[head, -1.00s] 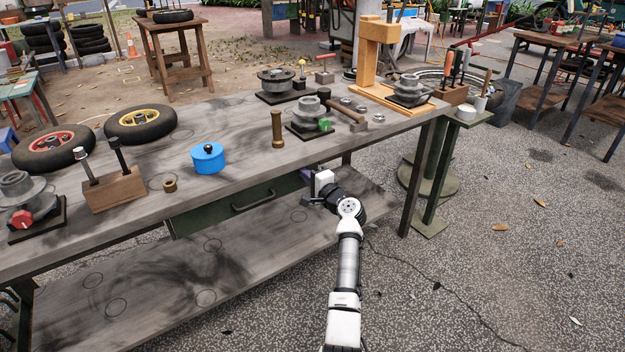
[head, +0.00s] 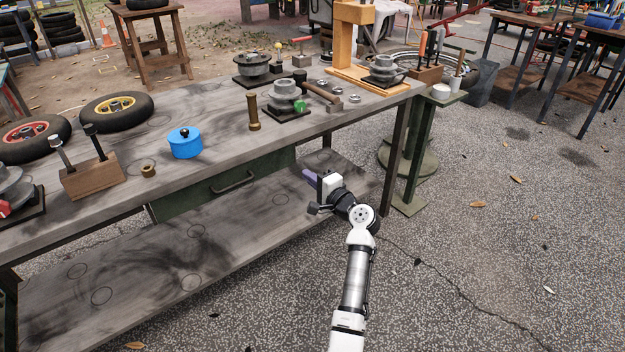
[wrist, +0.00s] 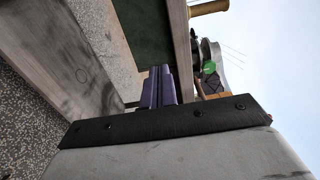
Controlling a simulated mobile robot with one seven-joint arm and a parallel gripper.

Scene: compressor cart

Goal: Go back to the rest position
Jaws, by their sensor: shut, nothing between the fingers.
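My gripper (head: 311,178) is in front of the workbench's front edge in the head view, below the tabletop's height and apart from the bench. Its purple fingers (wrist: 158,88) show in the wrist view, shut together with nothing between them. My arm reaches up from the bottom of the head view and bends at the wrist.
The workbench (head: 225,122) has a lower shelf (head: 150,262) and a green drawer (head: 205,195). On top are a blue pot (head: 185,143), a brass cylinder (head: 253,112), a hammer (head: 322,97) and pulleys. A green stand (head: 418,150) is right of the bench.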

